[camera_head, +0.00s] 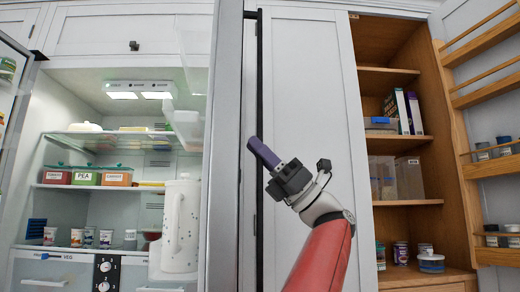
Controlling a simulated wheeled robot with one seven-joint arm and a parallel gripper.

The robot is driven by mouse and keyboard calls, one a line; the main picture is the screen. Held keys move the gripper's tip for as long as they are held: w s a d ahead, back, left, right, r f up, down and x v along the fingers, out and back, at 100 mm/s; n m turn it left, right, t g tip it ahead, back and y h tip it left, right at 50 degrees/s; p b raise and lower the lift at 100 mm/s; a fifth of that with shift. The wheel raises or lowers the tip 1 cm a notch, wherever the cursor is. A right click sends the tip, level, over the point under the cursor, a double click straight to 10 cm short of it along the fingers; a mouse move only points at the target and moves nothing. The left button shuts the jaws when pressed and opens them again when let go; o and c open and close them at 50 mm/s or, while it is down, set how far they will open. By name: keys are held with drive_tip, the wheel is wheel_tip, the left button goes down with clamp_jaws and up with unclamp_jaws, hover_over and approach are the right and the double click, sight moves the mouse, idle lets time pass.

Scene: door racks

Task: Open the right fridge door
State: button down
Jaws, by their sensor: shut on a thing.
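The right fridge door (223,150) stands open and shows nearly edge-on as a tall grey panel in the middle of the head camera view. Its long black bar handle (259,75) runs upright along the door's right side. My gripper (264,153), with purple fingers, reaches up from the lower right and is shut on this handle at about mid-height. The fingers cover the handle there, so the exact contact is hidden. The lit fridge interior (110,205) shows to the left of the door, with food on its shelves.
The left fridge door (14,90) is open at the left edge. A white pitcher (181,225) stands in the right door's inner rack. Behind my gripper is a closed white cabinet panel (310,100). An open wooden pantry (405,200) with a racked door (490,165) is at the right.

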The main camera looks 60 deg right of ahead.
drive_tip(key=shift+s, duration=0.1)
idle(0.3)
drive_tip(key=c, duration=1.4)
unclamp_jaws()
drive_tip(key=shift+d, duration=0.1)
drive_tip(key=b+v, duration=0.2)
drive_tip(key=v, duration=0.5)
drive_tip(key=shift+s+d+f, duration=0.2)
drive_tip(key=shift+f, duration=0.1)
